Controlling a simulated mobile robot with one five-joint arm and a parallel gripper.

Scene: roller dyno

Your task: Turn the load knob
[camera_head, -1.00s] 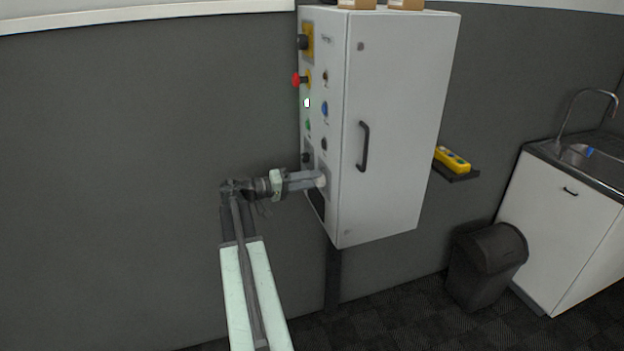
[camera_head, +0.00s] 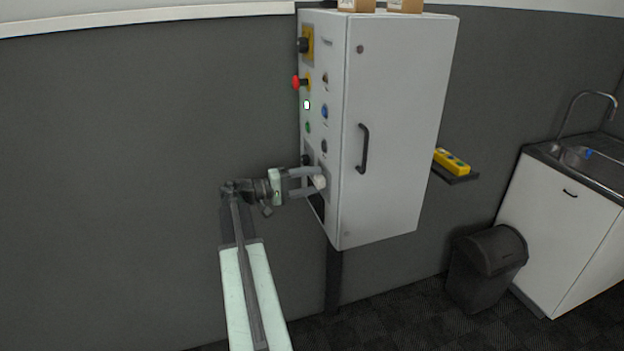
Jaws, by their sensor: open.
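The grey control cabinet (camera_head: 395,130) has a narrow left face with a column of knobs, buttons and lamps. A pale knob (camera_head: 319,182) sits low on that face, at my fingertips; its label is too small to read, so I cannot confirm it is the load knob. My gripper (camera_head: 315,181) is open, one finger above and one below the pale knob. I cannot tell whether the fingers touch it. A black knob (camera_head: 305,160) is just above the upper finger, partly hidden.
A red emergency button (camera_head: 297,82) and a black switch on a yellow plate (camera_head: 308,44) stick out higher up. A yellow pendant (camera_head: 452,161) lies on a shelf to the right. A dark bin (camera_head: 487,268) and a sink unit stand further right.

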